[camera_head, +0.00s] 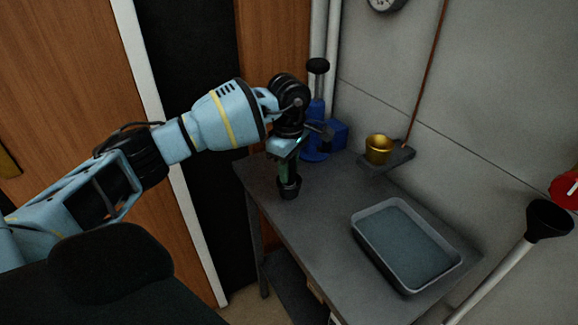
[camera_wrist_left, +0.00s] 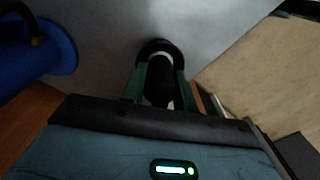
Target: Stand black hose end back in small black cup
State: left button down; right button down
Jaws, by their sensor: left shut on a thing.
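The small black cup (camera_head: 289,188) stands on the table right under the fingertips. Its dark round rim (camera_wrist_left: 160,46) shows past the hose end in the left wrist view. The hose end's tip is at or over the cup; I cannot tell how deep it sits. The fingers hide most of the hose end in the head view.
A grey tray (camera_head: 372,259) lies on the table (camera_head: 315,222) to the right. A brass cup (camera_head: 378,149) sits on a small dark wall shelf.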

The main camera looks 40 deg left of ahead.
pick_arm(q)
jog(key=c, duration=1.1)
grip_release()
jog(key=shift+r, duration=0.25)
notch_tip(320, 180, up, 12)
jog(key=shift+r, duration=0.1)
